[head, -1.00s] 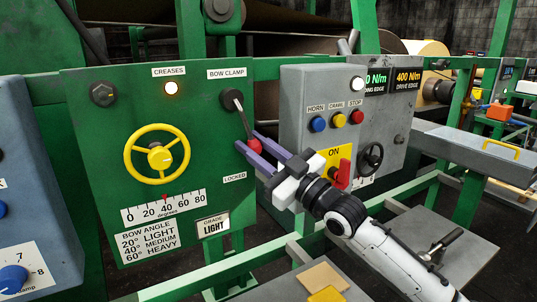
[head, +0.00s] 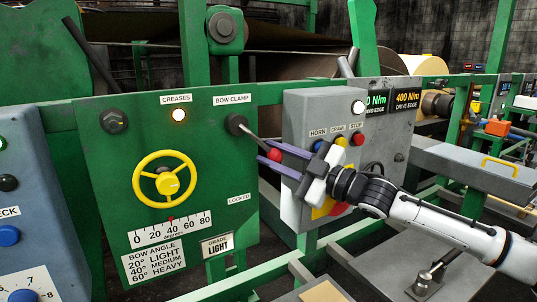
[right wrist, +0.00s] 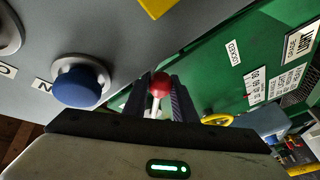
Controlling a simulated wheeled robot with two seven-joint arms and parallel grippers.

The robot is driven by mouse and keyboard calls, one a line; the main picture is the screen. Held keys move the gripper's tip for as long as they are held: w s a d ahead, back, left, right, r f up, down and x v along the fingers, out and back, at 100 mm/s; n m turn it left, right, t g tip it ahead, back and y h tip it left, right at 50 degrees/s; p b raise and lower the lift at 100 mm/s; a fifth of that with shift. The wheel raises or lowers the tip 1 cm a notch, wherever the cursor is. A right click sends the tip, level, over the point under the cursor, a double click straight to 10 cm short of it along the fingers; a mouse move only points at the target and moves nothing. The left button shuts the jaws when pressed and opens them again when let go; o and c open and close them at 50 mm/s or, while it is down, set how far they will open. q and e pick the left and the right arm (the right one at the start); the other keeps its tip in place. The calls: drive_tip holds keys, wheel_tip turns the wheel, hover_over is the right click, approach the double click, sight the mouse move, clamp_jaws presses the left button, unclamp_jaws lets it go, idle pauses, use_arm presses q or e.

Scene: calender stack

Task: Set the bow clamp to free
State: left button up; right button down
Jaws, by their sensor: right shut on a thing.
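The bow clamp lever (head: 252,137) sticks out from a dark pivot on the green panel (head: 105,205), under the BOW CLAMP label. It slants down to the right and ends in a red knob (head: 274,154). The LOCKED label (head: 238,198) is below it; I see no label reading free. My right gripper (head: 267,150) comes in from the right and is shut on the red knob. In the right wrist view the knob (right wrist: 160,84) sits between the two fingers (right wrist: 158,92). My left gripper is not in view.
The grey control box (head: 297,155) with horn, crawl and stop buttons stands close behind my right gripper. A blue button (right wrist: 80,85) is near the fingers in the right wrist view. The yellow handwheel (head: 167,180) is left of the lever. Green rails (head: 340,245) run below.

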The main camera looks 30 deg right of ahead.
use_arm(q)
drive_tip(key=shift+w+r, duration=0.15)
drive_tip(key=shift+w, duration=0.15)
use_arm(e)
drive_tip(key=shift+d+r, duration=0.1)
drive_tip(key=shift+r, duration=0.05)
drive_tip(key=c, duration=1.5)
unclamp_jaws()
drive_tip(key=shift+o, duration=0.2)
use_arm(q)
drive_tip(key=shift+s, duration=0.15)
